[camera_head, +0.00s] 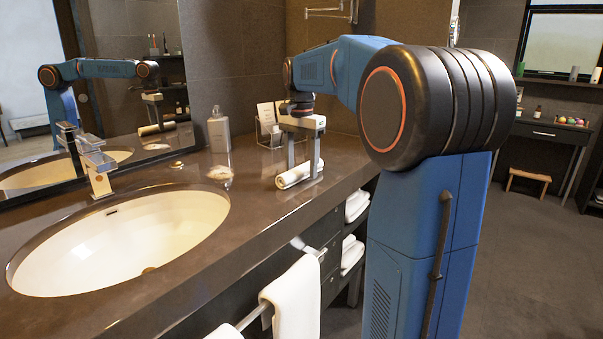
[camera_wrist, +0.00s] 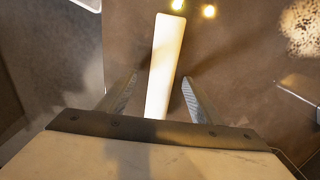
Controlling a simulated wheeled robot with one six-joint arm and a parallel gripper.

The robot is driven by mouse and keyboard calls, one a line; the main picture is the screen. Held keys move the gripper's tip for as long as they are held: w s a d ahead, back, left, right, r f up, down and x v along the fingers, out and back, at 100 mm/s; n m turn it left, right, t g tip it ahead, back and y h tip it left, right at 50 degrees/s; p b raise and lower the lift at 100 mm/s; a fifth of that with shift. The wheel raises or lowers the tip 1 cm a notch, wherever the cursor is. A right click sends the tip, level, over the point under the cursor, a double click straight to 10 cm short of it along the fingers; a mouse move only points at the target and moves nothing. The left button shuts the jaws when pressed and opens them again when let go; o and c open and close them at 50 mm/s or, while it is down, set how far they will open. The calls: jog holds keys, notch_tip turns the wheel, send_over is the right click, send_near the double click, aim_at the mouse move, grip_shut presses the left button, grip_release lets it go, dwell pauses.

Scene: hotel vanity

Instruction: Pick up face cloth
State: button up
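The face cloth (camera_head: 291,179) is a white roll lying on the brown vanity counter (camera_head: 250,205), near its front edge. My gripper (camera_head: 303,172) points down over it, with the fingers around the roll. In the wrist view the cloth (camera_wrist: 164,60) runs lengthwise between the two fingers of my gripper (camera_wrist: 159,82). The gripper is open, with a gap between each finger and the cloth; the gap on the right is narrower. The cloth's near end is hidden behind the gripper body.
The oval sink (camera_head: 125,240) and faucet (camera_head: 97,165) are to the left. A bottle (camera_head: 219,130) and a pale lumpy item (camera_head: 220,174) stand behind. A clear holder (camera_head: 268,130) is close behind my gripper. White towels (camera_head: 297,300) hang below the counter's front edge.

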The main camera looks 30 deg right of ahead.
aim_at(302, 164)
jog(key=c, duration=1.1)
jog(key=shift+r, duration=0.15)
notch_tip(302, 164, up, 10)
jog(key=shift+f, duration=0.1)
